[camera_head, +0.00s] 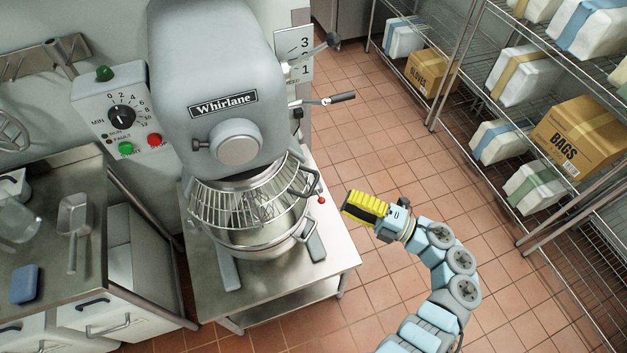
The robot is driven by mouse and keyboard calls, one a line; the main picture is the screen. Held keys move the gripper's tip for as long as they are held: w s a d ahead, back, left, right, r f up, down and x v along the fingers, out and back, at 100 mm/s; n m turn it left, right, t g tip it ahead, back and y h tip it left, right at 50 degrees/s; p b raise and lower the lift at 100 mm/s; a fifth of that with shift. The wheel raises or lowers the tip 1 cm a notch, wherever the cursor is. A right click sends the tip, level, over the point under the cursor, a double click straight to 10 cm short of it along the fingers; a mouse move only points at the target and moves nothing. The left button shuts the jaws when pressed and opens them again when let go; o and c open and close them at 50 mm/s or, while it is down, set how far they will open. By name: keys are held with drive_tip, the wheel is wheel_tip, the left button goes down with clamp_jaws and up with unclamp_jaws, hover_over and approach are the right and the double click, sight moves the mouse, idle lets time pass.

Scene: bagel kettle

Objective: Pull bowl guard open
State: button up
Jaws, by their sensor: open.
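The bowl guard (222,206) is a silver wire cage around the top of the mixer bowl (262,241), under the grey Whirlane mixer head (207,60). It looks closed around the front of the bowl. A dark looped handle (313,183) sticks out at the guard's right side. A wire whisk shows partly through the bars. My gripper (347,204), with yellow and black fingers, is open and empty to the right of the guard, apart from the handle. It is over the tiled floor in the picture.
The mixer stands on a steel table (335,264). A control box (120,115) with buttons is at its left. A lever with a black grip (343,97) juts right from the mixer. Wire shelves with boxes (577,135) stand at right. Floor between is clear.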

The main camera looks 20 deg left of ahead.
sight(313, 185)
drive_tip(key=a, duration=0.3)
drive_tip(key=a+r+p, duration=0.1)
drive_tip(key=a, duration=0.5)
drive_tip(key=shift+a+r, duration=0.2)
drive_tip(key=shift+a, duration=0.15)
clamp_jaws()
